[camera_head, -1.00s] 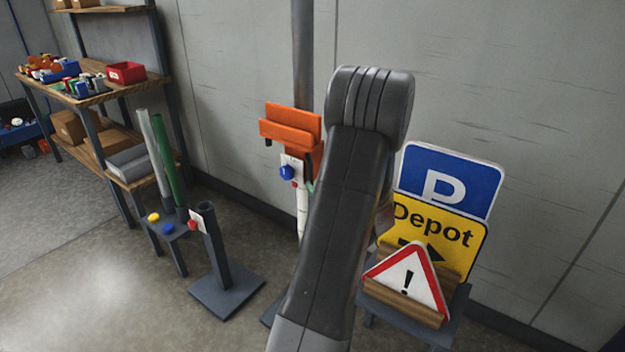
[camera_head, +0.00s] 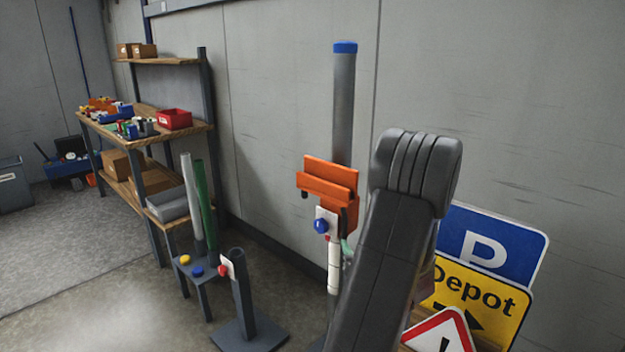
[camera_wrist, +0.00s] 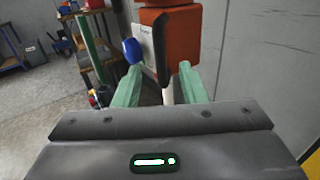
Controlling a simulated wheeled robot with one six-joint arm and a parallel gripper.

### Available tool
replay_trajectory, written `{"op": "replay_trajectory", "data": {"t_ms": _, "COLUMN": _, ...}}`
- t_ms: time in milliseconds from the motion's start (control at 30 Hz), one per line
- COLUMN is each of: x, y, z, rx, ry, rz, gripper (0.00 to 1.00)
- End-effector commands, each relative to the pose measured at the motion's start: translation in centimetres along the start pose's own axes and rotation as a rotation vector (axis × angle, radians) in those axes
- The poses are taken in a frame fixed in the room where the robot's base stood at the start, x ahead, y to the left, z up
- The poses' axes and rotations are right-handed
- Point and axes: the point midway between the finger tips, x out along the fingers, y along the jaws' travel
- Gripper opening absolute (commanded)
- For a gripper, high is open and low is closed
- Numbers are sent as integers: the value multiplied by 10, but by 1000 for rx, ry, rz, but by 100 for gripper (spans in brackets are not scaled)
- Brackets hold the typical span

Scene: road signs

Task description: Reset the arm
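My gripper (camera_wrist: 160,84) shows in the wrist view with its two pale green fingers spread apart and nothing held between them. Beyond the fingers stand an orange block (camera_wrist: 185,45), a blue knob (camera_wrist: 132,50) on a white plate, and a white rod. In the head view my dark arm rises at the right of centre and hides most of the gripper; a bit of green finger shows beside the post. The orange clamp-like holder (camera_head: 328,182) sits on the grey post (camera_head: 344,110) with a blue cap, just left of my arm.
At the right, a blue P sign (camera_head: 493,246), a yellow Depot sign (camera_head: 480,298) and a red-edged warning triangle (camera_head: 440,330) are partly behind my arm. An empty dark tube stand (camera_head: 243,295), a stool with tubes (camera_head: 187,247) and a shelf (camera_head: 150,120) are left.

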Motion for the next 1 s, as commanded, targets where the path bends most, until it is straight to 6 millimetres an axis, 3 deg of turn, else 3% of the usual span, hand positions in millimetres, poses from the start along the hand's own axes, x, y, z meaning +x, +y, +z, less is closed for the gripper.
{"op": "replay_trajectory", "data": {"t_ms": 300, "x": 65, "y": 1, "z": 1, "rx": -2, "ry": 1, "rz": 3, "gripper": 38}}
{"op": "replay_trajectory", "data": {"t_ms": 500, "x": 96, "y": 1, "z": 0, "rx": 0, "ry": 2, "rz": 2, "gripper": 38}}
{"op": "replay_trajectory", "data": {"t_ms": 633, "x": 107, "y": 0, "z": 0, "rx": 0, "ry": 3, "rz": 1, "gripper": 38}}
{"op": "replay_trajectory", "data": {"t_ms": 1000, "x": 106, "y": 0, "z": -7, "rx": 0, "ry": 3, "rz": -1, "gripper": 38}}
